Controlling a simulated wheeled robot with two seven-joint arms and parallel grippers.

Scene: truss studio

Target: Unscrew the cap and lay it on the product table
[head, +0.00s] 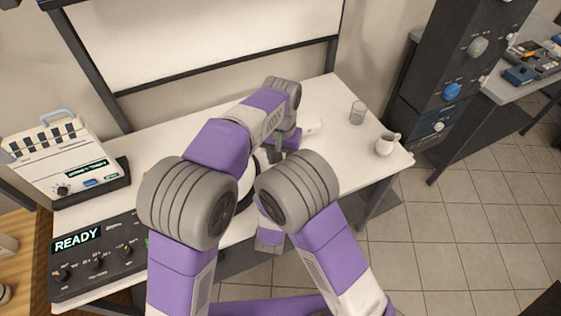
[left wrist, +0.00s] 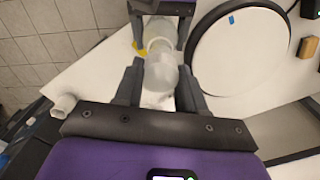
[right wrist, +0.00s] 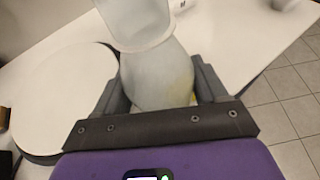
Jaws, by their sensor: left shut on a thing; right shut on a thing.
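A pale translucent bottle (right wrist: 158,85) stands between the fingers of my right gripper (right wrist: 160,92), which is shut on its body. A yellow patch shows on its side. A pale flared cap (right wrist: 135,22) meets its narrow neck; I cannot tell whether the two are still joined. In the left wrist view my left gripper (left wrist: 158,80) is shut on the cap end (left wrist: 162,72), facing my right gripper (left wrist: 164,22). The product table appears to be the white round disc with a dark rim (left wrist: 240,55). My arms hide most of this in the head view.
The white bench (head: 340,95) holds a glass (head: 357,112) and a white mug (head: 386,144) at right. A READY panel (head: 95,262) and a control box (head: 62,160) stand at left. A wooden block (left wrist: 309,47) lies beside the disc. The disc looks bare except for a small blue mark.

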